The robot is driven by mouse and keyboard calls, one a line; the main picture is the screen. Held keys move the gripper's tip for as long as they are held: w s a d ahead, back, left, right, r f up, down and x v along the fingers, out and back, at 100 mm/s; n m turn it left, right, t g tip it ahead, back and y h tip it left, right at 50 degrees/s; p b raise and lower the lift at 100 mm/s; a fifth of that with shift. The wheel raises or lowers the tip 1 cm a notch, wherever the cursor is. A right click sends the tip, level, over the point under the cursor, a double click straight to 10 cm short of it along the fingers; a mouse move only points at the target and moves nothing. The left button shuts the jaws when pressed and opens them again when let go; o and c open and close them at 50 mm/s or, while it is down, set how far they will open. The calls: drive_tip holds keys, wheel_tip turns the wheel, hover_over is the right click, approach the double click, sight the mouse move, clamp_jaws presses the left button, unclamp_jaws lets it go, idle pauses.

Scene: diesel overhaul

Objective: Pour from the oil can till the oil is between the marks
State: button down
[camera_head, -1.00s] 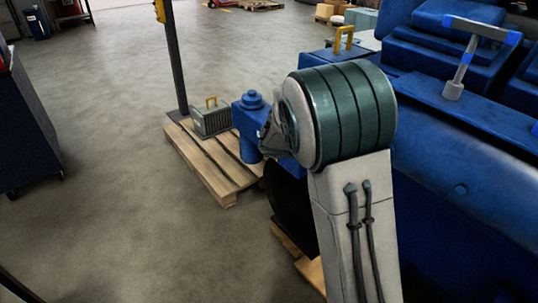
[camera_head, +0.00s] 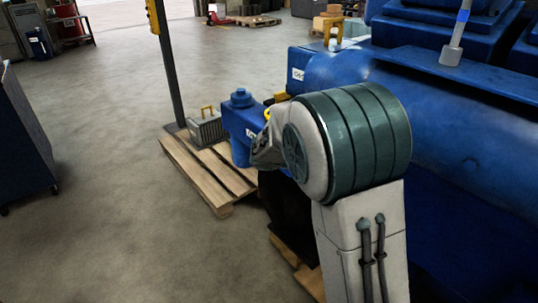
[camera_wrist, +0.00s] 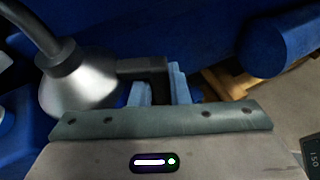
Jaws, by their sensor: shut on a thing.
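The oil can (camera_wrist: 82,88) is a silver cone with a dark curved spout (camera_wrist: 36,28), at the left of the wrist view. My gripper (camera_wrist: 160,90) is shut on the dark handle at the can's side, with light-blue finger pads on either side of it. In the head view my arm hides the gripper and the can. The big blue engine (camera_head: 440,120) fills the right of the head view. No oil, level marks or flow from the spout can be made out.
A blue capped housing (camera_head: 240,125) and a small yellow ring (camera_head: 267,113) are just beyond my arm. A grey case (camera_head: 207,129) stands on a wooden pallet (camera_head: 188,172) by a dark post (camera_head: 168,70). The floor (camera_head: 100,180) at left is open; a dark cabinet (camera_head: 22,145) stands at far left.

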drive_tip(key=r+p, duration=0.1)
drive_tip(key=a+r+p, duration=0.1)
drive_tip(key=r+p, duration=0.1)
drive_tip(key=shift+r, duration=0.1)
idle(0.4)
drive_tip(key=shift+w, duration=0.1)
